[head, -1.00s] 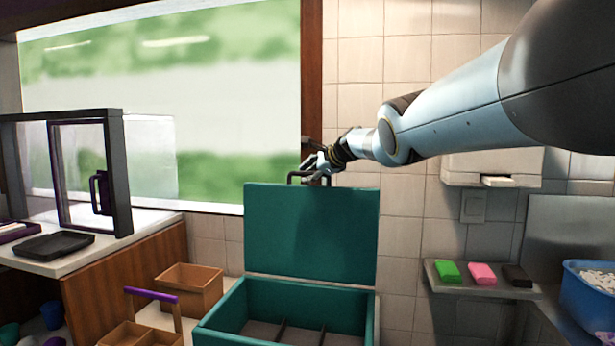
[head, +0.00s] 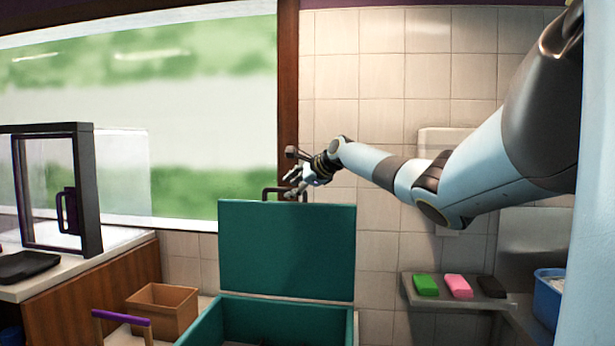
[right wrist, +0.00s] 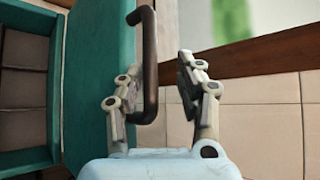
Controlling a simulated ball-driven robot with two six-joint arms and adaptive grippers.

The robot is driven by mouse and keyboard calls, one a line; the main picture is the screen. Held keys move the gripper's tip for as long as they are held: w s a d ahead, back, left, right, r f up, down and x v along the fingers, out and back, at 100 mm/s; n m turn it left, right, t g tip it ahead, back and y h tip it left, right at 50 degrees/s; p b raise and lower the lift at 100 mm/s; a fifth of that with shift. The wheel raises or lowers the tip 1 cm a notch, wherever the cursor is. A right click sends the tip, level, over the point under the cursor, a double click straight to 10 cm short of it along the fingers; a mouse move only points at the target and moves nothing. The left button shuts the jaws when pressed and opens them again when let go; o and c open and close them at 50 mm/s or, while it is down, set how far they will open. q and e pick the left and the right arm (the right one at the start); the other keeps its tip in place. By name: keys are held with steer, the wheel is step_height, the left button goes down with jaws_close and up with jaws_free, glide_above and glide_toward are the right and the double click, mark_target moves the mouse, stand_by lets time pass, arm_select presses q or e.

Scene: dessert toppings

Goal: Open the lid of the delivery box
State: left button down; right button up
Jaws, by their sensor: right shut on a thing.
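The delivery box (head: 208,322) is teal and stands at the bottom middle of the head view, its inside partly cut off by the frame edge. Its teal lid (head: 286,250) stands raised, about upright, at the back of the box. A dark handle (head: 270,192) sits on the lid's top edge. My right gripper (head: 293,186) is at this handle. In the right wrist view, the handle (right wrist: 149,60) lies between the fingers of the right gripper (right wrist: 158,80), against the left finger. The lid (right wrist: 85,75) is left of it. My left gripper is not in view.
The window frame (head: 288,90) and tiled wall stand close behind the lid. A shelf (head: 450,305) with green, pink and dark blocks is at the right, beside a blue tub (head: 548,300). A brown box (head: 162,308) and a counter are at the left.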

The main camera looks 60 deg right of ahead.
steer(key=d+v, duration=0.1)
steer(key=v, duration=0.6)
steer(key=shift+r, duration=0.2)
steer(key=shift+s+a+r, duration=0.2)
steer(key=shift+s+a, duration=0.05)
steer(key=shift+a, duration=0.1)
steer(key=shift+f, duration=0.15)
